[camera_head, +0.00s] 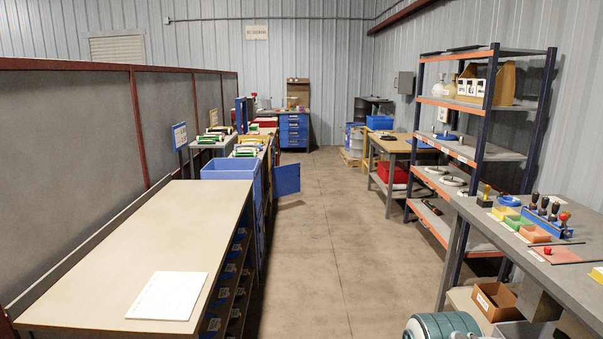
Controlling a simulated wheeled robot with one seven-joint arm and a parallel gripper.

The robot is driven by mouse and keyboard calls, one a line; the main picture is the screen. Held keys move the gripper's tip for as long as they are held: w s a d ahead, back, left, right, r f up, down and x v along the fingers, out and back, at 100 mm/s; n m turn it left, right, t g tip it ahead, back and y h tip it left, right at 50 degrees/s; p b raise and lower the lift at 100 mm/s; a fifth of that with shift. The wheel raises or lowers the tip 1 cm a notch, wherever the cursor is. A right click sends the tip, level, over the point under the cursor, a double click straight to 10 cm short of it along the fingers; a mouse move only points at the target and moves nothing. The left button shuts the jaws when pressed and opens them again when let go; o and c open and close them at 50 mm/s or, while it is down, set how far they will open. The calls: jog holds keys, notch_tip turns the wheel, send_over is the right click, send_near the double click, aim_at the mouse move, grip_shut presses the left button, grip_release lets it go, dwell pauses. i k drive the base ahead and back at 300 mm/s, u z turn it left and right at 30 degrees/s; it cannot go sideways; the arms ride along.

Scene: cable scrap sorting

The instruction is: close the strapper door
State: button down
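A blue door panel (287,179) stands open at the right side of a blue open-topped bin or cabinet (230,170), just beyond the long table on the left. The panel sticks out to the right into the aisle and looks like the strapper door. Its hinge side meets the blue body; the opening behind it is mostly hidden from this angle. I see no label on it. My gripper is not in view, so its distance from the door cannot be told.
The concrete aisle (315,240) is clear down the middle. A long table (120,255) with a white sheet (168,295) lines the left. A rack (470,150), a workbench (490,225) and open cartons (496,302) line the right. A blue drawer cabinet (294,131) stands at the back.

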aim_at(285, 179)
jog(key=z, duration=0.55)
jog(key=k, duration=0.6)
jog(key=z, duration=0.3)
jog(key=i, duration=1.25)
jog(key=u, duration=0.6)
jog(key=i, duration=1.55)
jog(key=u, duration=0.55)
jog(key=i, duration=1.6)
jog(key=u, duration=0.25)
jog(key=i, duration=3.2)
jog(key=z, duration=0.35)
jog(key=i, duration=1.45)
jog(key=z, duration=0.4)
jog(key=i, duration=1.55)
jog(key=z, duration=0.25)
